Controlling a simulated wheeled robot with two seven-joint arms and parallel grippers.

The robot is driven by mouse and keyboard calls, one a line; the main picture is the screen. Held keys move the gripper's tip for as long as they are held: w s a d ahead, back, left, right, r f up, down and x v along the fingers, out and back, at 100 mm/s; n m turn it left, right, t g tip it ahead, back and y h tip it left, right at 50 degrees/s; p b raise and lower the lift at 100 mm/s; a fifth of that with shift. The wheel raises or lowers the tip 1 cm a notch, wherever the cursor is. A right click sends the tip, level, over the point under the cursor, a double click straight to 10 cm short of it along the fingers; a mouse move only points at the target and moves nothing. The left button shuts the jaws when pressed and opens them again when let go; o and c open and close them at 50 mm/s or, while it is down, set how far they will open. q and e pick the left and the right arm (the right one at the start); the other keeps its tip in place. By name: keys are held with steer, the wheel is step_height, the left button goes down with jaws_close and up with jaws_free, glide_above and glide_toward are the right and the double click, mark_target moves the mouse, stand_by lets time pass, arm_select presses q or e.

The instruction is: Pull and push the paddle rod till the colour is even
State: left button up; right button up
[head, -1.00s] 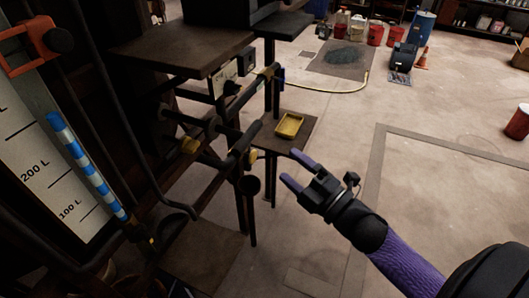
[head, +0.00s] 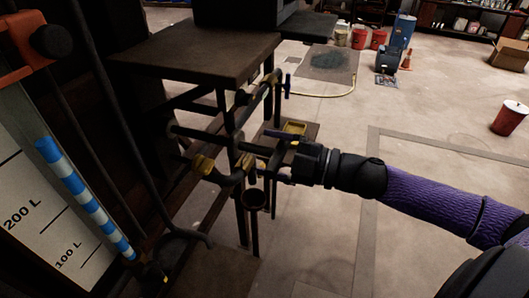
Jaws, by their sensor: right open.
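A dark rod (head: 208,138) runs out sideways from the dark vat frame, and I take it as the paddle rod. Its right end lies at my right gripper (head: 272,152), which is open. The left gripper is not in view. A level scale (head: 22,180) marked 100 L and 200 L stands at left with a blue-and-white striped tube (head: 78,192) on it. The vat's contents are not visible.
A dark shelf (head: 200,55) overhangs the rod. A yellow tray (head: 294,127) sits on a low stand behind my gripper. A dark round cup (head: 254,199) is below the rod. A red can (head: 510,118) stands at right on open floor.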

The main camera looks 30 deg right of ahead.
steer(key=shift+x, duration=0.8)
jaws_close()
